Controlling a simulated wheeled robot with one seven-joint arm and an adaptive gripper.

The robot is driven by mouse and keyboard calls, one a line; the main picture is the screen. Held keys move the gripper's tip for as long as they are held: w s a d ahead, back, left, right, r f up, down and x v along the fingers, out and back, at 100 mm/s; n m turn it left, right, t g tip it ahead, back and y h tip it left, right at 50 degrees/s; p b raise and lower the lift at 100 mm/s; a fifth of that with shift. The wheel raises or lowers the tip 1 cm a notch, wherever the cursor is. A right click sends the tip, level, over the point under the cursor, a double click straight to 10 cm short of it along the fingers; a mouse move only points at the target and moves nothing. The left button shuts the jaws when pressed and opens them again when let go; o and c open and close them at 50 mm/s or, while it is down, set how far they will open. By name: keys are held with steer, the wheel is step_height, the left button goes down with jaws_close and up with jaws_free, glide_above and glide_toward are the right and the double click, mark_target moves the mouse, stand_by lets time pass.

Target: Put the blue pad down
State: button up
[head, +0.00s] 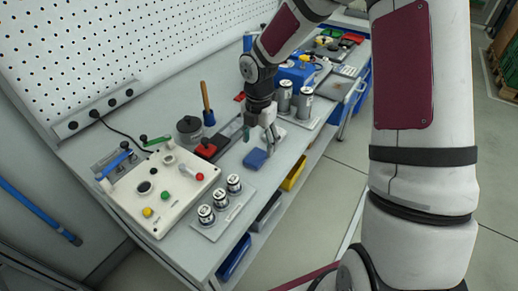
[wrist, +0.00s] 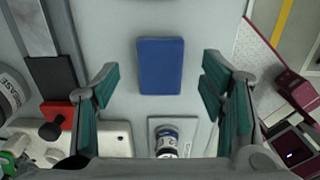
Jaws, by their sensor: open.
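The blue pad (head: 255,158) lies flat on the grey workbench top, near its front edge. In the wrist view the blue pad (wrist: 161,66) shows whole, ahead of and between the open fingers, with grey bench all round it. My gripper (head: 258,136) is above the bench, just behind the pad in the head view. In the wrist view my gripper (wrist: 160,88) has its green-padded fingers wide apart. Nothing is between them, and neither finger touches the pad.
A cream control box (head: 162,193) and a plate with several labelled cylinders (head: 234,184) stand to the left of the pad. Grey cylinders (head: 304,103) and a blue machine (head: 296,74) stand to the right. Bare bench surrounds the pad.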

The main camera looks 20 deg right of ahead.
mark_target(259, 153)
steer(key=s+r+m+t+h, duration=0.1)
steer(key=s+r+m, duration=0.25)
steer(key=r, duration=0.45)
steer(key=s+r+m+h, duration=0.1)
steer(key=s+r+m, duration=0.25)
steer(key=r, duration=0.55)
steer(key=s+r+m+t+y, duration=0.1)
steer(key=s+r+m, duration=0.3)
steer(key=s+m, duration=0.5)
steer(key=s+r+m+t+y, duration=0.1)
steer(key=s+r+m, duration=0.3)
steer(key=s+m, duration=0.5)
steer(key=shift+s+a+r+t, duration=0.2)
steer(key=shift+s+a+t, duration=0.25)
steer(key=shift+s+t, duration=0.4)
steer(key=shift+o, duration=0.5)
steer(key=shift+w, duration=0.1)
